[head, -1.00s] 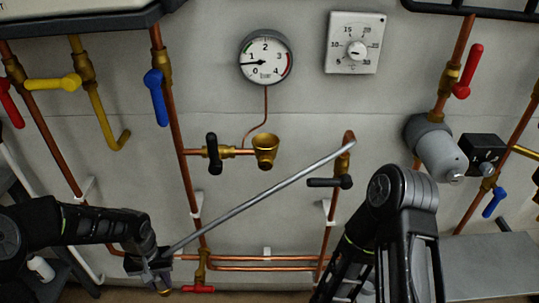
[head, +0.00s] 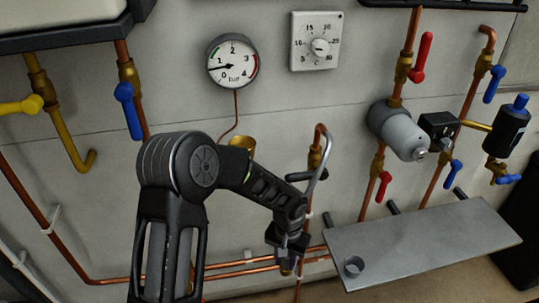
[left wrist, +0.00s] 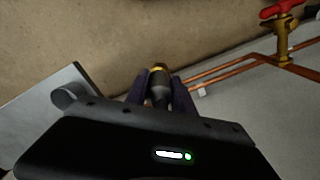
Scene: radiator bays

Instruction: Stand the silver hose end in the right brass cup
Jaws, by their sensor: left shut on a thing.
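My left gripper (head: 287,258) is shut on the silver hose end (left wrist: 159,77), low in front of the wall. The held end shows a gold ring and a dark body between the fingers in the left wrist view. The silver hose (head: 313,180) bends down from the copper pipe's top toward my gripper; my wrist hides part of it. One brass cup (head: 242,144) shows on the wall, up and left of the gripper and apart from it. My arm hides its lower part. No second brass cup is visible. My right gripper is out of view.
Copper pipes (head: 225,267) run low along the wall. A grey cylinder (head: 401,134) and valve handles stand out at right.

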